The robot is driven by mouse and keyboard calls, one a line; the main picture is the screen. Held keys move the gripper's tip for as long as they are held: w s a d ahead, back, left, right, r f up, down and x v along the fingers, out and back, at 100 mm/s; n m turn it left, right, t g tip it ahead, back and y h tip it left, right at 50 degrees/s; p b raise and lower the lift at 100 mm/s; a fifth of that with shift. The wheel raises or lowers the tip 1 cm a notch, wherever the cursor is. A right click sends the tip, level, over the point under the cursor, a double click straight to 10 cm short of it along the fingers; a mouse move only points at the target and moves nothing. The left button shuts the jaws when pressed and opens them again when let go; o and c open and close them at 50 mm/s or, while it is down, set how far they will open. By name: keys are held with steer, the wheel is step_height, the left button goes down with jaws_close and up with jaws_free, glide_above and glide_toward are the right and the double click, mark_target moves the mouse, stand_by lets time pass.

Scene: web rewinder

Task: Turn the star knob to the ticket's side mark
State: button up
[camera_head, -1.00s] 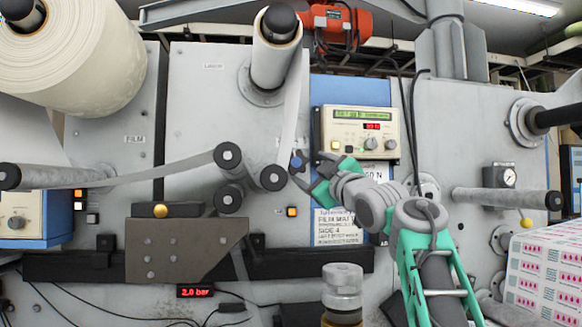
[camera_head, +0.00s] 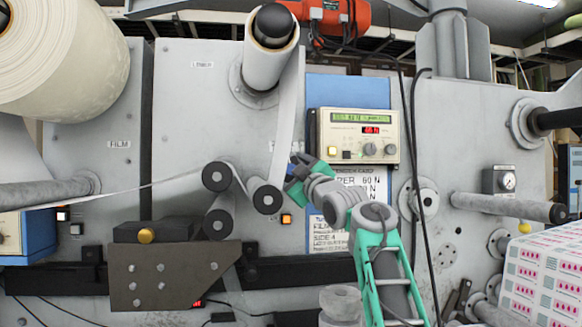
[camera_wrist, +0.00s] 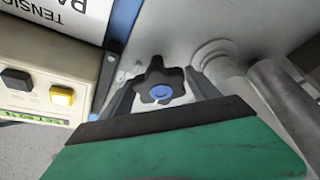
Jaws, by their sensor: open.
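The star knob (camera_wrist: 161,85) is dark with several lobes and a blue cap, and it sits on the grey machine panel in the wrist view. My gripper (camera_wrist: 163,78) is open, with one dark finger on each side of the knob; I cannot tell whether they touch it. In the head view my gripper (camera_head: 297,176) is at the panel, right of the small rollers, and largely hides the knob. The ticket, a white printed card (camera_head: 372,182), is partly behind my arm. Its lower part has a "SIDE" line whose mark is too small to read surely.
A cream tension controller (camera_head: 352,136) with a red readout hangs just above the card. Black rollers (camera_head: 267,200) and a white film web (camera_head: 287,120) are close left of my gripper. A grey flanged boss (camera_head: 420,197) and hanging cables are to the right.

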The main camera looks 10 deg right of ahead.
steer(key=c, duration=1.1)
steer(key=shift+a+f+m+t+h+b, duration=0.1)
steer(key=shift+f+m+t+h+b, duration=0.1)
steer(key=shift+m+b, duration=0.3)
steer(key=shift+a+f+m+t+h+b, duration=0.1)
steer(key=shift+m+t+h+b, duration=0.15)
steer(key=shift+m, duration=0.45)
steer(key=shift+m+h, duration=0.55)
steer(key=shift+m, duration=0.45)
steer(key=shift+d+r+m+t+h, duration=0.15)
steer(key=shift+m+t+h, duration=0.1)
steer(key=shift+m, duration=0.35)
steer(key=shift+r+m+t+h, duration=0.1)
steer(key=shift+m+h, duration=0.15)
steer(key=shift+m, duration=0.35)
steer(key=o, duration=1.1)
